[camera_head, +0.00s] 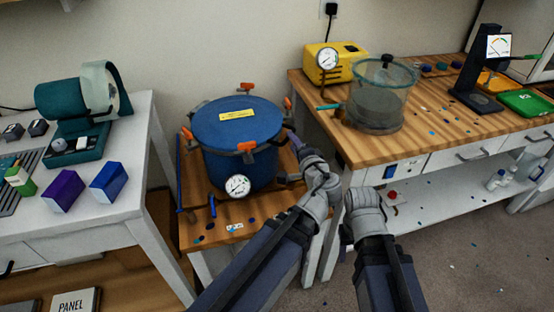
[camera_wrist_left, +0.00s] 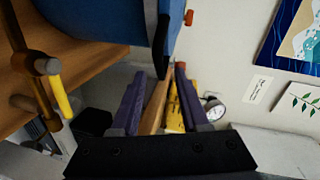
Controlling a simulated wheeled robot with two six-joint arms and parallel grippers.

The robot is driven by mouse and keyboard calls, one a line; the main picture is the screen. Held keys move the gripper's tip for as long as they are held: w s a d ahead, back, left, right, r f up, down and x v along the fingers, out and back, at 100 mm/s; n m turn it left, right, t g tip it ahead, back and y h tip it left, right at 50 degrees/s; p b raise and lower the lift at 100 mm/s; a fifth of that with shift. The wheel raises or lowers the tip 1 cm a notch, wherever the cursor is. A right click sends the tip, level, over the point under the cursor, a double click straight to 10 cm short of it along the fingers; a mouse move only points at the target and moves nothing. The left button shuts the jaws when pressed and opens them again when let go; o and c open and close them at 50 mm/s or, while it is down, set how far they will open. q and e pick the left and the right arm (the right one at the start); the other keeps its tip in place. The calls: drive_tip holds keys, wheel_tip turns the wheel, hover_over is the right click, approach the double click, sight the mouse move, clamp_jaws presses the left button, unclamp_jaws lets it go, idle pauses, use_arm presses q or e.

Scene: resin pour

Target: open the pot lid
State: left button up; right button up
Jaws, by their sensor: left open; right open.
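The blue pot (camera_head: 240,165) stands on a low wooden stand, its blue lid (camera_head: 215,118) on top with a yellow label. Orange clamps (camera_head: 246,147) sit around the lid rim. A round gauge (camera_head: 237,186) is on the pot's front. My left gripper (camera_head: 291,142) is beside the pot's right side, below the lid rim. In the left wrist view its purple fingers (camera_wrist_left: 160,95) are apart with no object clearly held; the pot's blue wall (camera_wrist_left: 115,22) is just above them. My right arm's wrist is at lower centre; its fingers are not visible.
A yellow pump (camera_head: 335,62) and a clear chamber (camera_head: 380,95) stand on the right bench. A white table (camera_head: 120,200) with a teal machine and small boxes is at left. Between stand and right bench the gap is narrow.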

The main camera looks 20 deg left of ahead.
use_arm(q)
drive_tip(key=b+x, duration=0.1)
drive_tip(key=x, duration=0.6)
drive_tip(key=shift+w+m, duration=0.2)
drive_tip(key=shift+m, duration=0.1)
use_arm(e)
drive_tip(key=shift+s+f, duration=0.2)
drive_tip(key=shift+f, duration=0.4)
drive_tip(key=shift+s+f, duration=0.2)
drive_tip(key=shift+f, duration=0.4)
use_arm(q)
drive_tip(key=shift+a, duration=0.15)
drive_tip(key=c, duration=0.7)
drive_tip(key=shift+s, duration=0.1)
clamp_jaws()
use_arm(e)
drive_tip(key=shift+a, duration=0.1)
use_arm(q)
drive_tip(key=shift+s+f+b, duration=0.1)
drive_tip(key=shift+s+b, duration=0.05)
drive_tip(key=shift+b, duration=0.15)
